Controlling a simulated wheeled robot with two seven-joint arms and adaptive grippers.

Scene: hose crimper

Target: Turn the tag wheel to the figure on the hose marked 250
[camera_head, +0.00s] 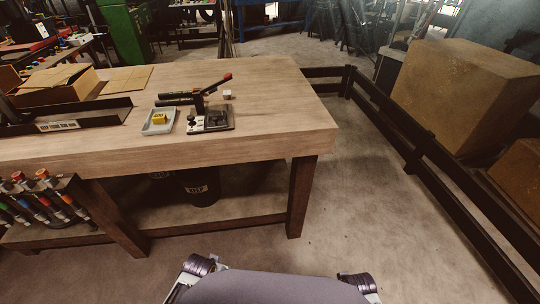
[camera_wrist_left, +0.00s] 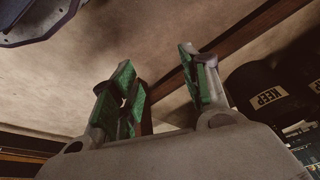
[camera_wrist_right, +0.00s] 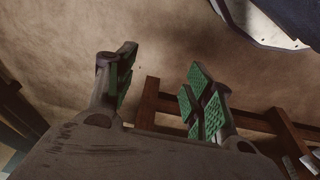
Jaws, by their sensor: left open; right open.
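A black hand crimper with a red-tipped lever (camera_head: 211,90) stands on the wooden workbench (camera_head: 270,85). A dark base plate (camera_head: 218,119) with a pale block (camera_head: 194,126) and a dark knob lies at its front; I cannot tell which part is the tag wheel. Several hoses with coloured ends (camera_head: 42,198) hang in a rack at the bench's left front; a mark 250 is not readable. My left gripper (camera_wrist_left: 160,75) is open and empty, low, facing the floor. My right gripper (camera_wrist_right: 160,78) is open and empty. Both are away from the bench top; the head view hides their fingers.
A grey tray (camera_head: 148,130) with a yellow block (camera_head: 159,118) sits left of the crimper. A small white cube (camera_head: 227,94) is behind it. A black bin marked KEEP (camera_head: 202,187) stands on the lower shelf. Dark rails (camera_head: 420,150) and large boxes (camera_head: 460,95) border the right.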

